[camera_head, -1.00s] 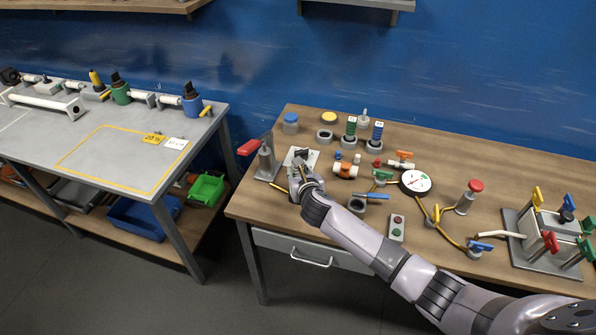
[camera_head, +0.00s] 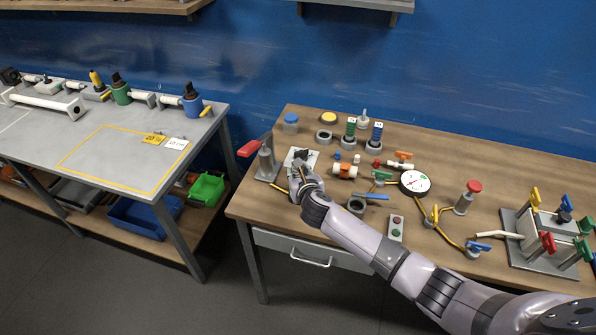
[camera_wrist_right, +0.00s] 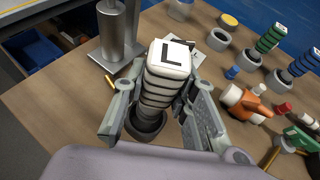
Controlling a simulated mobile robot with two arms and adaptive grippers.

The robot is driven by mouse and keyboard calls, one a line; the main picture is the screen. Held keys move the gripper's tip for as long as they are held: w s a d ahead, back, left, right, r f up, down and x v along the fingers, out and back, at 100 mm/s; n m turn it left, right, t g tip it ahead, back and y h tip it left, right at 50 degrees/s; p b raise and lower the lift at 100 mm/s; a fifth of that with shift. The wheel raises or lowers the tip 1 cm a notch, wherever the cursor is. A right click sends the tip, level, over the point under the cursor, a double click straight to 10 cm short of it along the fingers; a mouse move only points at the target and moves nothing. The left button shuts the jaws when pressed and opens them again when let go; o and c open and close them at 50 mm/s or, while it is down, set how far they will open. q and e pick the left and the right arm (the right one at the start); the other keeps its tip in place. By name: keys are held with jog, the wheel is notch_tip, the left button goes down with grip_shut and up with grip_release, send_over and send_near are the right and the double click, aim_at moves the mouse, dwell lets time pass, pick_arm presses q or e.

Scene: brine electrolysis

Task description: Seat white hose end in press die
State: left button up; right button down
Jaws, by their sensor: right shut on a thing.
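My right gripper (camera_head: 298,170) is at the left part of the wooden table, just right of the press (camera_head: 266,160), a grey post with a red handle. In the wrist view, my right gripper (camera_wrist_right: 165,110) is closed around an upright piece with a white top marked L (camera_wrist_right: 171,56) and black bands down its body; this may be the white hose end. Its lower end meets a dark round cup (camera_wrist_right: 147,125); I cannot tell whether it sits inside. The press post (camera_wrist_right: 113,30) stands just beyond. The press die cannot be made out. My left gripper is out of view.
Green-banded (camera_head: 350,130) and blue-banded (camera_head: 376,133) pieces stand in grey rings at the back. An orange-and-white valve (camera_head: 345,170), a gauge (camera_head: 414,183) and a button box (camera_head: 396,227) lie to the right. A pale plate (camera_head: 312,157) lies behind my right gripper.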

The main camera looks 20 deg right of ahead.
jog(key=shift+f+b, duration=0.6)
jog(key=shift+f, duration=1.2)
dwell(2.2)
dwell(0.8)
jog(key=c, duration=1.2)
grip_release()
jog(key=shift+s, duration=0.1)
jog(key=v, duration=1.2)
